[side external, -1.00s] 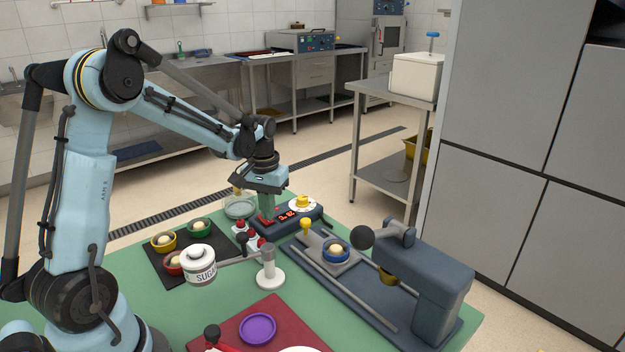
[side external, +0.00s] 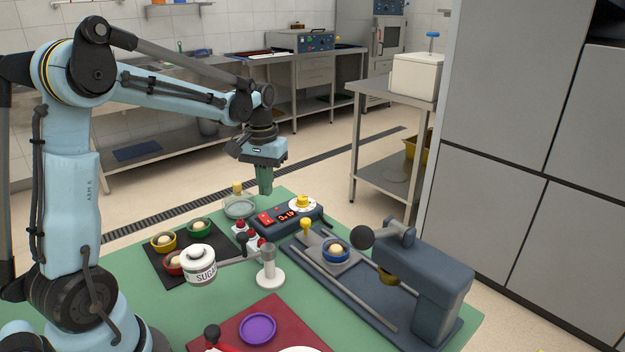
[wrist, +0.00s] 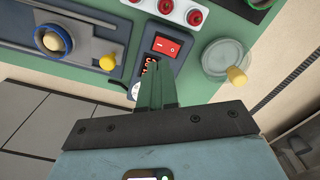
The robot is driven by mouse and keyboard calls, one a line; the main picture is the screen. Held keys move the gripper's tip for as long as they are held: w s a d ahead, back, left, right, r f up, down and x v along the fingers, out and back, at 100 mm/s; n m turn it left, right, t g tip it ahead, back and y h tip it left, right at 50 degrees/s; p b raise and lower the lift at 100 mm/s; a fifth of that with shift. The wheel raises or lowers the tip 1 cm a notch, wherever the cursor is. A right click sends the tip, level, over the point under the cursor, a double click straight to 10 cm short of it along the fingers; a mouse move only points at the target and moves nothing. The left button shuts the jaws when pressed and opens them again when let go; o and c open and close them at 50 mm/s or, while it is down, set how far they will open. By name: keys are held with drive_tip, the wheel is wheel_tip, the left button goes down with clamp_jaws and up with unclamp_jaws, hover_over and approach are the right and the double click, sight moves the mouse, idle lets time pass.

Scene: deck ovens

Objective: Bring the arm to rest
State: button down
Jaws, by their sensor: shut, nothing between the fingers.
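My gripper (side external: 264,188) is shut and empty. It hangs pointing down in the air above the back of the green table (side external: 130,285), behind the dark timer box (side external: 283,218) and apart from it. In the wrist view, its closed green fingers (wrist: 155,75) show in front of the timer box with its red switch (wrist: 167,46). The timer box has a lit red display and a yellow-and-white dial (side external: 302,203). The glass dish (side external: 240,208) with a yellow knob stands just left of my gripper in the side view, and shows at the right in the wrist view (wrist: 221,58).
A dark press (side external: 430,285) on rails, with a blue-rimmed bowl (side external: 336,255) holding dough, stands at the right. A purple plate (side external: 257,329) lies in front. Air above the table is free.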

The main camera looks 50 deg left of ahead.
drive_tip(key=s+d+r+m+t, duration=0.1)
drive_tip(key=s+d+m+t, duration=0.2)
drive_tip(key=d, duration=0.5)
drive_tip(key=s+d+r+m+t, duration=0.1)
drive_tip(key=s+d+m+t, duration=0.2)
drive_tip(key=s+d, duration=0.3)
drive_tip(key=shift+d+r+t, duration=0.2)
drive_tip(key=shift+d+t, duration=0.4)
drive_tip(key=shift+d, duration=0.65)
drive_tip(key=shift+s, duration=0.15)
